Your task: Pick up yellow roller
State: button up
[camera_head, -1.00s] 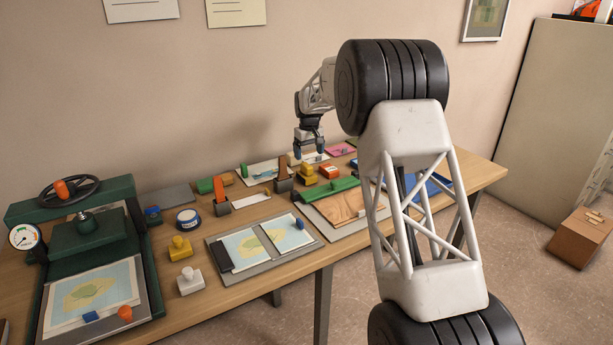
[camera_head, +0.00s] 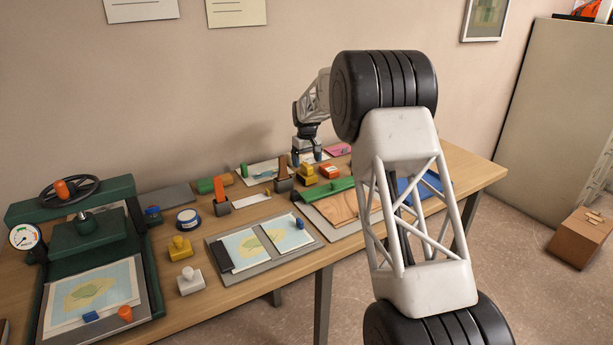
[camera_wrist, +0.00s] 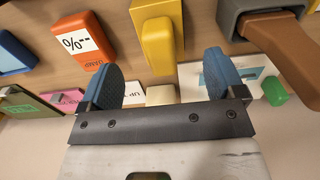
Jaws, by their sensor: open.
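My gripper (camera_wrist: 165,72) is open, with one blue finger to either side of the pale piece and a clear gap on both sides. In the head view, my gripper (camera_head: 308,157) is low over the back of the table. I cannot tell whether the fingers touch the card.
A grey holder with a brown handle (camera_wrist: 285,35) and a green roller (camera_wrist: 275,90) are at the right. The wall is close behind the table.

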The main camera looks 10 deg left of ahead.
aim_at(306, 165)
jog(key=shift+f, duration=0.15)
jog(key=shift+s+f, duration=0.15)
jog(key=shift+f, duration=2.3)
jog(key=c, duration=1.1)
jog(key=shift+r, duration=0.2)
jog(key=shift+c, duration=0.2)
jog(key=shift+r, duration=1.6)
jog(key=shift+s+d+r, duration=0.25)
jog(key=shift+s+d, duration=0.85)
jog(key=shift+s, duration=1.35)
jog(key=shift+s+d+r, duration=0.2)
jog(key=shift+s+d, duration=0.9)
jog(key=shift+s, duration=1.3)
jog(key=shift+s+d+r, duration=0.25)
jog(key=shift+s+d, duration=0.85)
jog(key=shift+s, duration=1.35)
